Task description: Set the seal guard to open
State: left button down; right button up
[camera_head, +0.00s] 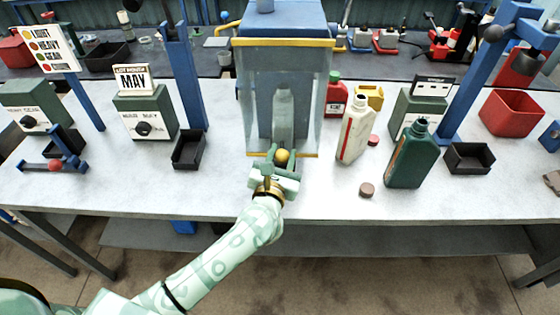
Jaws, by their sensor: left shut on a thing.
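The seal guard (306,95) is a clear box front with yellow top and bottom edges, under a blue top, at the middle of the bench. Its lower edge is down near the bench top. A grey bottle (284,108) shows through the clear panel. A yellow round knob (282,156) sits at the guard's lower front. My left gripper (280,164) reaches up from below and is shut on the knob, with its fingers on either side. My right gripper is not in view.
A cream bottle (353,130) and a dark green bottle (411,158) stand right of the guard, with loose caps (367,190) nearby. Grey dial boxes (145,115) and a black tray (189,149) stand left. The bench front left of my gripper is clear.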

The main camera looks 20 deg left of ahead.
pick_arm(q)
notch_tip(320, 180, up, 21)
jog(key=p, duration=1.7)
jog(key=shift+r, duration=0.15)
jog(key=c, duration=1)
grip_release()
jog(key=shift+s, duration=0.1)
jog(key=s, duration=0.5)
jog(key=s+d+b, duration=0.1)
jog(key=s, duration=0.4)
jog(key=s+b, duration=0.1)
jog(key=s, duration=0.5)
jog(key=shift+d, duration=0.2)
